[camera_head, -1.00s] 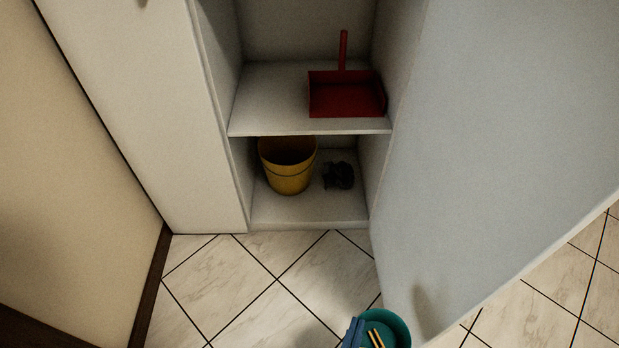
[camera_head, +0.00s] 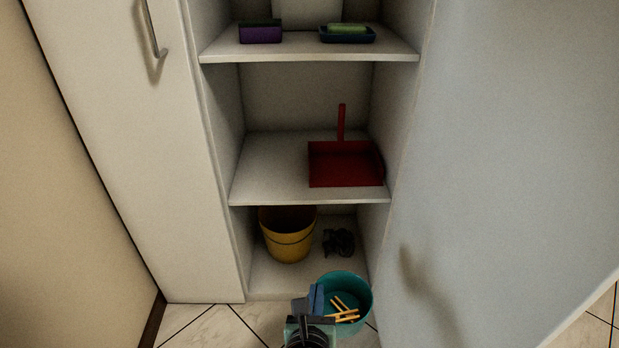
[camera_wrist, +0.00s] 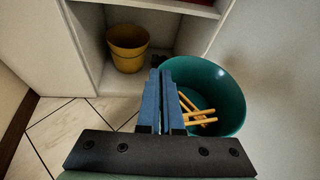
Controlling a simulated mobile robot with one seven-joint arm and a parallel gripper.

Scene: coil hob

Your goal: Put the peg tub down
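The peg tub (camera_head: 345,284) is a round teal tub with several yellow pegs (camera_head: 343,307) in it. In the head view it is held in front of the cupboard's bottom opening, a little right of centre. In the wrist view the tub (camera_wrist: 230,88) is at the right, its mouth towards the camera. My gripper (camera_head: 317,297) has its blue fingers close together at the tub's left rim. The fingers (camera_wrist: 166,85) are shut on the tub wall in the wrist view, and the pinched part is mostly hidden between them.
The bottom shelf (camera_head: 272,280) holds a yellow bucket (camera_head: 288,242) and a dark crumpled thing (camera_head: 338,242). A red dustpan (camera_head: 345,165) lies on the shelf above. A purple block (camera_head: 260,33) and a dish (camera_head: 347,35) sit higher. The open door (camera_head: 500,160) stands at the right.

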